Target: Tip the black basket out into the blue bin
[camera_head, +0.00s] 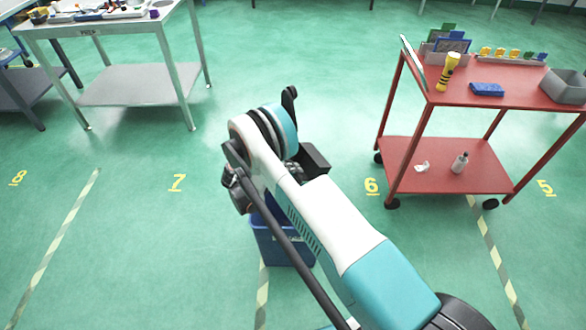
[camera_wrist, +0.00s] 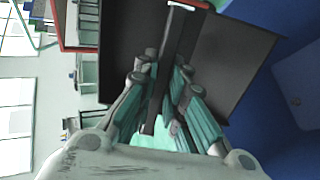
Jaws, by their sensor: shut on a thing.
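The black basket (camera_head: 313,160) is held up beside my wrist in the head view, partly hidden by my arm. In the wrist view, the basket (camera_wrist: 245,55) fills the upper middle, and my gripper (camera_wrist: 165,95) is shut on a dark bar-like part of it. The wrist view is turned sideways, so I cannot tell the basket's exact tilt or see clear contents. The blue bin (camera_head: 285,247) stands on the floor below my wrist, with its upper part largely covered by my arm. Blue bin surface (camera_wrist: 302,85) also fills the right of the wrist view.
A red cart (camera_head: 510,92) stands to the right, bearing a yellow torch (camera_head: 448,72), a blue block (camera_head: 487,90) and a grey tray (camera_head: 565,87). A grey table (camera_head: 130,88) stands at the far left. The green floor around the bin is clear.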

